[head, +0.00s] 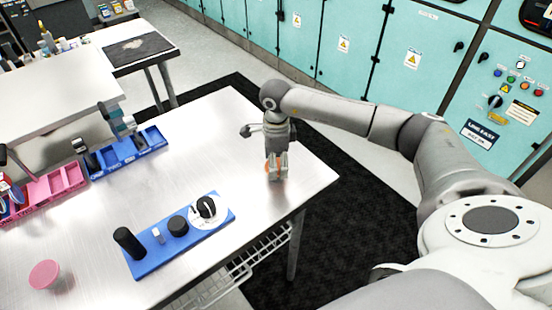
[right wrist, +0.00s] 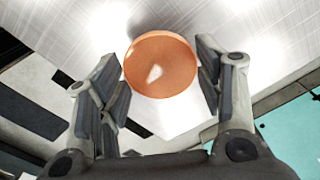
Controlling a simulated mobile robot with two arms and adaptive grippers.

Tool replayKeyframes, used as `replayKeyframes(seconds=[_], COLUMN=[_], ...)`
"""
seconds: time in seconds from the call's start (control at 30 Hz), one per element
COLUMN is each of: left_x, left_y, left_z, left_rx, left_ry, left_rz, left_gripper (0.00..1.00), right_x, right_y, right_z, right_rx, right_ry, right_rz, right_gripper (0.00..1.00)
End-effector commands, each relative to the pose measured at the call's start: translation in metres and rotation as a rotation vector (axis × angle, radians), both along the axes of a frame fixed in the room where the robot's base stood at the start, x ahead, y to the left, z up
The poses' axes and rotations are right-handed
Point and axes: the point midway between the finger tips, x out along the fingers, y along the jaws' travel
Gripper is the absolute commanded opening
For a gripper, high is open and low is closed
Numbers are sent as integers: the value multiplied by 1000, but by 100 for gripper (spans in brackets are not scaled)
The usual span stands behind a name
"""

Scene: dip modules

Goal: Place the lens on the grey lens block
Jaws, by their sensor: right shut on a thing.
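An orange, round, translucent disc, which looks like the lens (right wrist: 158,62), is between the two fingers of my right gripper (head: 277,172). The wrist view shows the fingers on either side of it; my gripper is shut on it. In the head view only a sliver of orange shows beside the fingertips, low over the table's right end. I cannot tell surely which thing is the grey lens block; a small pale block (head: 158,236) stands on the blue board (head: 142,263). My left gripper is not in view.
The blue board also bears a black cylinder (head: 129,243), a black knob (head: 178,226) and a white disc (head: 221,215) with a dark part. A pink disc (head: 43,274) lies front left. Blue (head: 137,155) and pink (head: 55,187) trays stand at the left.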

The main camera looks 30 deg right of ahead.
Motion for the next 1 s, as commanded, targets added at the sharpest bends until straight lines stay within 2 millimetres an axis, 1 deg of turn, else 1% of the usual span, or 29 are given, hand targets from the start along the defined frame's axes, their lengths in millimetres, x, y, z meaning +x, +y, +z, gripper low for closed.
replayKeyframes(seconds=[0.23, 0.27, 0.4, 0.77, 0.83, 0.9, 1.0], left_x=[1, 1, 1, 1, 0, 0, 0], left_y=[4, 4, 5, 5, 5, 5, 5], left_z=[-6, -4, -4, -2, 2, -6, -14], left_rx=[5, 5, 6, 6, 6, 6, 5], left_ry=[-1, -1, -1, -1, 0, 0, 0], left_rz=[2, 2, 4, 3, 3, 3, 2], left_gripper=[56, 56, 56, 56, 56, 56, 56], right_x=[0, 0, 0, 0, 0, 1, 1], right_y=[0, 0, 0, 0, 0, 0, 0], right_z=[-5, -4, -3, -1, 2, 7, 25], right_rx=[0, 1, 0, 0, 1, 1, 1], right_ry=[0, 0, 1, 1, 0, -3, -6], right_rz=[0, 0, 0, -1, -1, 0, 0], right_gripper=[45, 64, 82, 83, 83, 83, 83])
